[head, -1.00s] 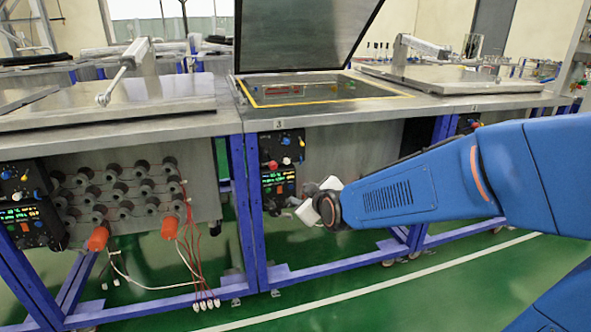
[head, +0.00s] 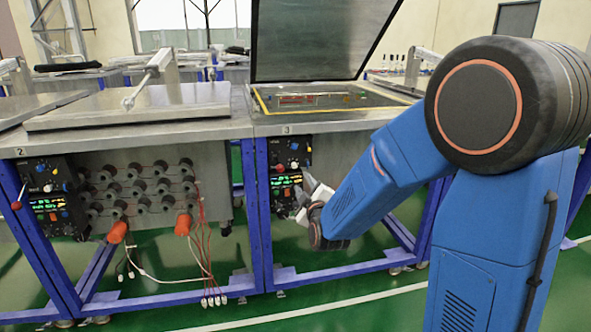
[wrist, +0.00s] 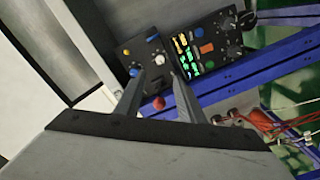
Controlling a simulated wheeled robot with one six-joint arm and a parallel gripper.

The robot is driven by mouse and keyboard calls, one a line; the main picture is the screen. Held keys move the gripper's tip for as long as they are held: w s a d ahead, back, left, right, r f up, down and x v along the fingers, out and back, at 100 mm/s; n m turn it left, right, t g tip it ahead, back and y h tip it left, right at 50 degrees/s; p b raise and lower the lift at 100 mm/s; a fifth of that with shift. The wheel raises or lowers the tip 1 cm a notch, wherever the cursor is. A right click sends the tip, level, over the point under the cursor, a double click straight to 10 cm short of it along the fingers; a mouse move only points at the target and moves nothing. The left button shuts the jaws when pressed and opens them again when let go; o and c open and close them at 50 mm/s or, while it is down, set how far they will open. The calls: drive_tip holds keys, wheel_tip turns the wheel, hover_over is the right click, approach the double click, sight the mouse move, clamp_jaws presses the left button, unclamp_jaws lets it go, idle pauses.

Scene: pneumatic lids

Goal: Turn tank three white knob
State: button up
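The white knob (wrist: 160,59) is on the black upper control panel (head: 291,153) of tank three, among blue, orange and red controls. It shows ahead of the gap between my fingertips in the wrist view. My gripper (wrist: 158,76) is open with nothing between its fingers. In the head view my gripper (head: 302,192) is just right of the lower display panel (head: 285,189), below the knob's height. Tank three's dark lid (head: 320,40) stands raised. I see no clear contact between a finger and the knob.
A red control (wrist: 158,102) sticks out of the panel near my fingers. Blue frame posts (head: 258,215) stand beside the panels. Tank two, with its closed lid (head: 130,106) and hanging cables (head: 205,250), is at left. The green floor in front is open.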

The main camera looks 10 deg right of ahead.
sight(294, 166)
drive_tip(key=w, duration=1.3)
drive_tip(key=shift+w, duration=0.35)
drive_tip(key=shift+c, duration=0.5)
clamp_jaws()
